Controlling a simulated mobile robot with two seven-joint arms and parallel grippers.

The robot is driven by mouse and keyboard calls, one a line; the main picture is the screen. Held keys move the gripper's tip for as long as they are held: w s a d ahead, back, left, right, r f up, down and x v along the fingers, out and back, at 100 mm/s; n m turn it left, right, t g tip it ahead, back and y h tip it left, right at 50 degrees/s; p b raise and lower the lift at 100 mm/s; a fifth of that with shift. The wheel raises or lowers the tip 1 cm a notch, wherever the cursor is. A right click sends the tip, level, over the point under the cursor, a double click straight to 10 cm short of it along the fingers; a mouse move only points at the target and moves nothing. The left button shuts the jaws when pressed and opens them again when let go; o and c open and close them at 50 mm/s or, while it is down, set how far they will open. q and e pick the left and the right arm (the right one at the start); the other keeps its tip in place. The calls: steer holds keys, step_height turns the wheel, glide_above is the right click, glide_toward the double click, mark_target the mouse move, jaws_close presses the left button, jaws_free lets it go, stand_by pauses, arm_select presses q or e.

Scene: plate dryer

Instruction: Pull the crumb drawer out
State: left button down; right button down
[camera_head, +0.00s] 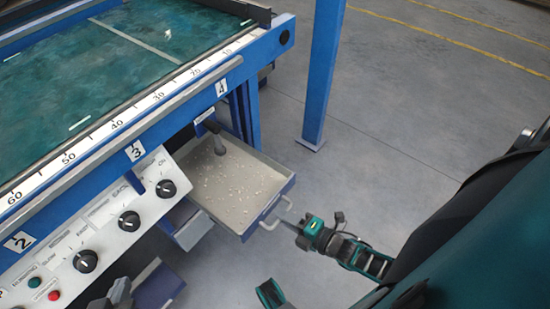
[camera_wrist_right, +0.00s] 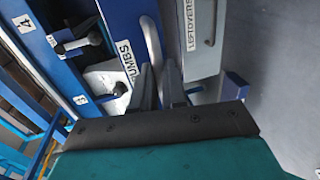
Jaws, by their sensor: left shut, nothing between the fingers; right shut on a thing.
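The crumb drawer (camera_head: 225,202) stands well out from under the blue-framed machine in the head view, with pale crumbs scattered on its floor. Its front handle (camera_head: 277,212) faces the lower right. In the right wrist view the drawer front (camera_wrist_right: 121,15) carries a label of which "UMBS" is readable, and the handle (camera_wrist_right: 152,42) runs beside it. My right gripper (camera_head: 289,225) is shut on this handle; its fingers (camera_wrist_right: 160,85) also show in the wrist view. My left gripper (camera_head: 117,293) is shut and empty at the lower left, partly cut off by the picture edge.
A drawer labelled LEFTOVERS (camera_wrist_right: 192,50) is beside the crumb drawer in the wrist view. A dark knobbed lever (camera_head: 219,145) overhangs the crumb drawer. The control panel (camera_head: 107,230) has black knobs. A blue post (camera_head: 322,80) stands behind; the grey floor (camera_head: 400,125) is open there.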

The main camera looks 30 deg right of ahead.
steer(key=shift+s+d, duration=0.1)
steer(key=shift+s, duration=0.05)
steer(key=c, duration=1.2)
jaws_free()
arm_select(q)
steer(key=shift+d+r, duration=0.1)
steer(key=shift+d, duration=0.05)
